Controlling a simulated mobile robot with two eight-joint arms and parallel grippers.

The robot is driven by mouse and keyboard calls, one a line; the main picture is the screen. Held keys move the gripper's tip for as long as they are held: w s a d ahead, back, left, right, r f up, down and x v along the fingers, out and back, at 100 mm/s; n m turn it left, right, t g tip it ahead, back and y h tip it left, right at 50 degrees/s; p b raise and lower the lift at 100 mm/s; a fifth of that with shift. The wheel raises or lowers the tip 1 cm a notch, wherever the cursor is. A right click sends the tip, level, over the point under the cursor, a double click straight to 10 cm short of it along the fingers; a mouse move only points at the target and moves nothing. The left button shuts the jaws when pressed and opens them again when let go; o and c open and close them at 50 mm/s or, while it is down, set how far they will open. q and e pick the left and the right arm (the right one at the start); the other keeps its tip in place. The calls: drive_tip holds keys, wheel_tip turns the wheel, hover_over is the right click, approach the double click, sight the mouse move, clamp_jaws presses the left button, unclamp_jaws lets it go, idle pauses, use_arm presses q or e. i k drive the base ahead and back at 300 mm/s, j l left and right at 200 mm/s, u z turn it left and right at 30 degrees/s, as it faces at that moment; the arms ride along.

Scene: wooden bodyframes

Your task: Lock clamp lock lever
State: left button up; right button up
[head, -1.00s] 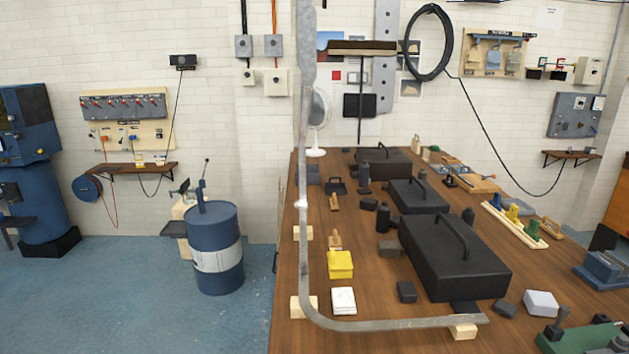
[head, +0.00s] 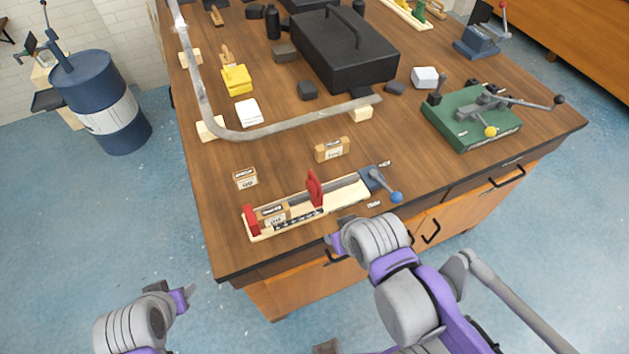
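A bar clamp (head: 330,197) with a pale wooden base and red jaws lies near the table's front edge. A small labelled block sits at its left end. At its right end is a blue housing with a grey lever (head: 384,185) ending in a blue ball, which points toward the front right. My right gripper (head: 335,241) is just in front of the clamp, at the table edge, left of and apart from the lever. My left gripper (head: 176,291) is off the table's front left corner, over the floor. Neither gripper's finger gap shows clearly.
A green-based fixture (head: 465,132) with levers and a yellow knob stands to the right. Small labelled blocks (head: 332,149) lie behind the clamp. A bent grey bar (head: 270,134) on wooden supports and a black toolbox (head: 345,55) stand farther back. A blue drum (head: 98,108) stands left.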

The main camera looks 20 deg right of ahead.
sight(396, 198)
drive_tip(key=k+z, duration=0.1)
drive_tip(key=z, duration=1.35)
